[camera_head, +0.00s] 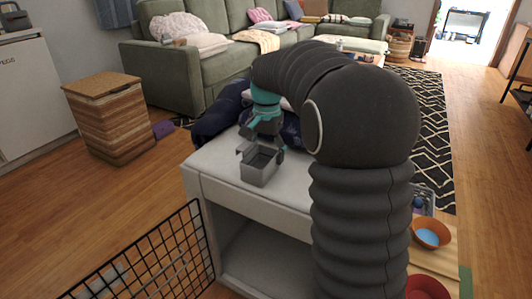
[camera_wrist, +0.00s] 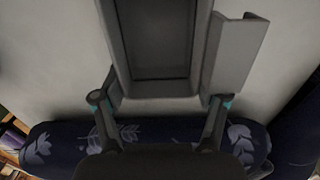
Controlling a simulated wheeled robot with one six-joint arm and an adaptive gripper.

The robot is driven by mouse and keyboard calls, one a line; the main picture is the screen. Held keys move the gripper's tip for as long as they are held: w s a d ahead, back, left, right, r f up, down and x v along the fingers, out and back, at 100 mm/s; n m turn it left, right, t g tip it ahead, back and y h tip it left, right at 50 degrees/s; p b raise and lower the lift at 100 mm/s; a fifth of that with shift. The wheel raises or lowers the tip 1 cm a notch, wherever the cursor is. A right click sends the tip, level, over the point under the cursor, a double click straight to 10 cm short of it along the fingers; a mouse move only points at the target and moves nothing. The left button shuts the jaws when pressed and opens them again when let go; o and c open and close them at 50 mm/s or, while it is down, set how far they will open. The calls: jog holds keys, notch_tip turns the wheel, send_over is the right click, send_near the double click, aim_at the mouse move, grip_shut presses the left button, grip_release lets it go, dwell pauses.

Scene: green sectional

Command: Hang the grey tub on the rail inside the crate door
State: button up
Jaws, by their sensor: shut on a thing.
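The grey tub (camera_head: 259,166) is a small open box with a bent lip on one side. It is at the white stand's top, upright; I cannot tell whether it touches the surface. My gripper (camera_head: 263,138) is behind it and shut on it. In the wrist view the tub (camera_wrist: 153,45) fills the upper middle, its bent lip (camera_wrist: 237,50) to the right, and my gripper's fingers (camera_wrist: 160,98) are on either side of its near end. A black wire panel (camera_head: 150,262), seemingly the crate door, stands at lower left. I cannot make out its rail.
The white stand (camera_head: 245,205) has an open front. Dark blue patterned cloth (camera_head: 215,122) lies behind it. A wicker hamper (camera_head: 115,120) stands left, a green sofa (camera_head: 200,65) at the back. An orange bowl (camera_head: 432,233) is at right.

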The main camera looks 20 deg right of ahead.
jog(key=o, duration=0.9)
jog(key=shift+c, duration=0.2)
notch_tip(320, 180, up, 11)
jog(key=p, duration=0.1)
jog(key=s+r+n+t, duration=0.1)
jog(key=s+r+n, duration=0.1)
jog(key=s, duration=0.5)
jog(key=s+a+f+n+t, duration=0.1)
jog(key=s+f, duration=0.4)
jog(key=s, duration=0.6)
jog(key=s+a+f+n+t, duration=0.2)
jog(key=s+f+n, duration=0.4)
jog(key=s, duration=0.5)
jog(key=shift+t, duration=0.8)
